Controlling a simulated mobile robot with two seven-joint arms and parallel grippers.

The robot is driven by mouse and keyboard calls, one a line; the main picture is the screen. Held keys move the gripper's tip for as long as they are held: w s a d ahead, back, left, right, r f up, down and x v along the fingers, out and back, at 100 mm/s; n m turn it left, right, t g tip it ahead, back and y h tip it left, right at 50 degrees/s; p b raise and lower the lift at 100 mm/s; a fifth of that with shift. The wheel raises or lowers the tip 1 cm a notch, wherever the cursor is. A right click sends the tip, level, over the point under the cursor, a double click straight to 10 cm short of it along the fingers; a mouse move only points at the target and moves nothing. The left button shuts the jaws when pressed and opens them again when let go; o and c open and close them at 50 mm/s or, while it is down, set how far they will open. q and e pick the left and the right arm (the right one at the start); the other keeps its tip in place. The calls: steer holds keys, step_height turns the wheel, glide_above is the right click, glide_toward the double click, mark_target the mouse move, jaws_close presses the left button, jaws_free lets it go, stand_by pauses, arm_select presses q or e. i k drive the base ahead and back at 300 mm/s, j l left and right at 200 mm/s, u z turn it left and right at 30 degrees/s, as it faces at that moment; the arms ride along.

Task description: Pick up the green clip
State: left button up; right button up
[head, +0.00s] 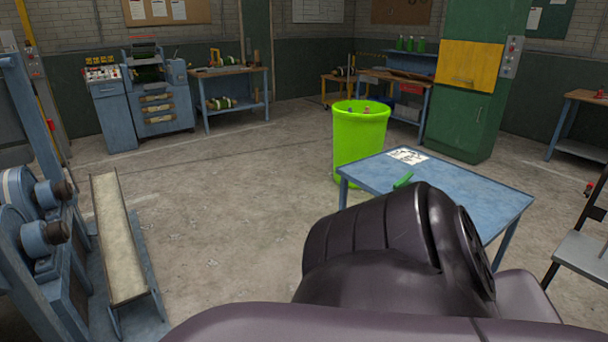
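A small green clip (403,180) lies on the blue table (480,190) in front of me, near the table's left part. A dark link of my own arm covers the near left part of the table and comes close below the clip in the picture. Neither of my grippers shows in the head view.
A bright green bin (360,145) stands just behind the table's left corner. A white sheet (408,155) lies on the table's far edge. A blue machine with a long trough (118,238) stands at the left. A grey chair (585,250) is at the right. The middle floor is clear.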

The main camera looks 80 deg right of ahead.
mark_target(404, 181)
steer(key=z, duration=0.45)
steer(key=j+z, duration=0.1)
steer(key=z, duration=0.8)
steer(key=j+z, duration=0.1)
steer(key=z, duration=1.2)
steer(key=k, duration=0.05)
